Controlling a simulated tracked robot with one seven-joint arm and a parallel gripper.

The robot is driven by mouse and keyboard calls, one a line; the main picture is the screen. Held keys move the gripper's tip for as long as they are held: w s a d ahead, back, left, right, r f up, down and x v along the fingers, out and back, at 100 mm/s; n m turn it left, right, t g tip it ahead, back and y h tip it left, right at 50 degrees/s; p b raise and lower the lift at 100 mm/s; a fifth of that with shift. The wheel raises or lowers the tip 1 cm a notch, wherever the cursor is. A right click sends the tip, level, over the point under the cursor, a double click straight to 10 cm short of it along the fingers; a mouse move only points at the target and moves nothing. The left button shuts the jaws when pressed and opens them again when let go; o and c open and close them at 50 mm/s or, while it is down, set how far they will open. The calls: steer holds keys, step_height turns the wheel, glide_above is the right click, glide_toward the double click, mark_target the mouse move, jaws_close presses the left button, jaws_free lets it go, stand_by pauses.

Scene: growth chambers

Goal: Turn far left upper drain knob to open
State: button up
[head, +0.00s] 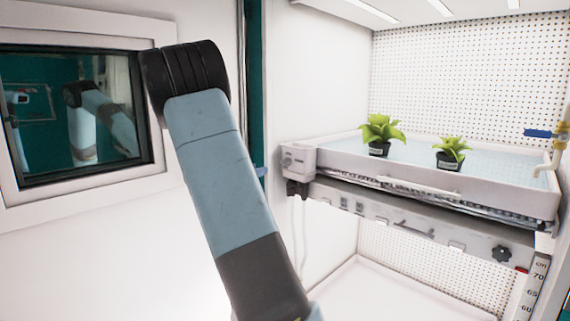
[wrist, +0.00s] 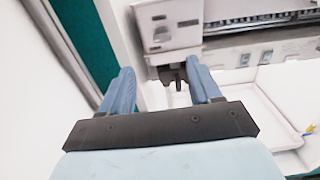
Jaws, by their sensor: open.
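The dark drain knob (wrist: 173,76) hangs below a white box (wrist: 165,28) at the left front corner of the upper tray. In the head view the knob (head: 297,188) is a small dark shape under that box. My gripper (wrist: 162,76) is open, with its two blue fingers apart in the wrist view. The knob shows between the fingertips, nearer the right finger. I cannot tell whether either finger touches it. The gripper is not clearly visible in the head view, where my arm crosses the middle.
The upper tray (head: 540,205) holds water and two potted plants (head: 379,135). A black star knob (head: 502,254) and a ruler (head: 531,290) are at the front right. A blue valve handle (head: 538,133) is at the right. A dark window (head: 75,115) is in the left wall.

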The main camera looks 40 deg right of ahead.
mark_target(283, 162)
steer(key=d, duration=0.8)
steer(key=w+d, duration=0.1)
steer(key=d, duration=0.4)
steer(key=shift+d, duration=0.1)
